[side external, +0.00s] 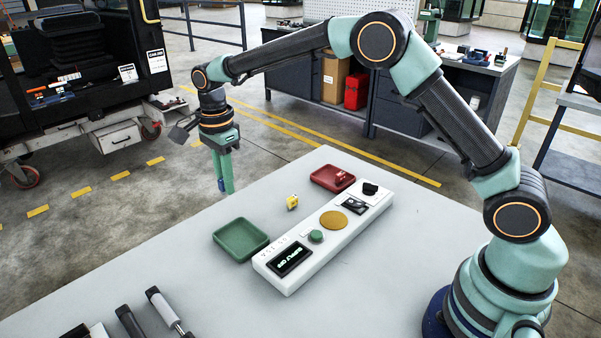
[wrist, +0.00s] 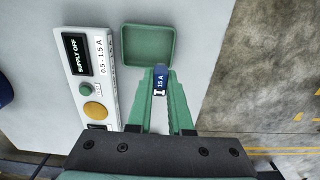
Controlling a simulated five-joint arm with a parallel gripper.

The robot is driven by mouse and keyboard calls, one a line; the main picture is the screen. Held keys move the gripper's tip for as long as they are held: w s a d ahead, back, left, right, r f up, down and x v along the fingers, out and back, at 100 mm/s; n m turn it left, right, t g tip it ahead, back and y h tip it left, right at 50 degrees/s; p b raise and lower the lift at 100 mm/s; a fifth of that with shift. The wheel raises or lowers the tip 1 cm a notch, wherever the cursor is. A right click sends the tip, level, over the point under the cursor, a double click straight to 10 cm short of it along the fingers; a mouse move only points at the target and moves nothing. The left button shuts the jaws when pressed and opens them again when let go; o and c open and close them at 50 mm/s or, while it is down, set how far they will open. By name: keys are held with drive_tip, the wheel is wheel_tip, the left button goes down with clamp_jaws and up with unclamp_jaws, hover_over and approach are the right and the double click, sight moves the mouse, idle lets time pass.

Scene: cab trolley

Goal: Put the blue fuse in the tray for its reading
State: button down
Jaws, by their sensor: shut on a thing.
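My gripper (side external: 225,188) is shut on the blue fuse (wrist: 160,83), which is marked 15 A and sits between the fingertips in the wrist view. In the side view it is held in the air, and only a small blue part of the fuse shows. The empty green tray (side external: 241,240) lies on the table beside the white tester; in the wrist view the green tray (wrist: 148,62) is just ahead of the fingertips. The red tray (side external: 315,181) at the tester's far end holds a red fuse (side external: 340,177). The tester's display (side external: 289,259) reads SUPPLY OFF.
A yellow fuse (side external: 292,202) lies on the grey table (side external: 150,262) between the trays. The white tester (side external: 272,281) has a green knob (side external: 316,236), a yellow disc (side external: 333,220) and a label (wrist: 104,52) reading 0.5 - 1.5 A. Tools (side external: 163,308) lie at the near left.

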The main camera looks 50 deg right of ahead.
sight(234, 235)
wheel_tip(234, 235, down, 12)
drive_tip(key=shift+f, duration=0.15)
idle(0.4)
drive_tip(key=shift+f, duration=0.2)
drive_tip(key=c, duration=1.1)
unclamp_jaws()
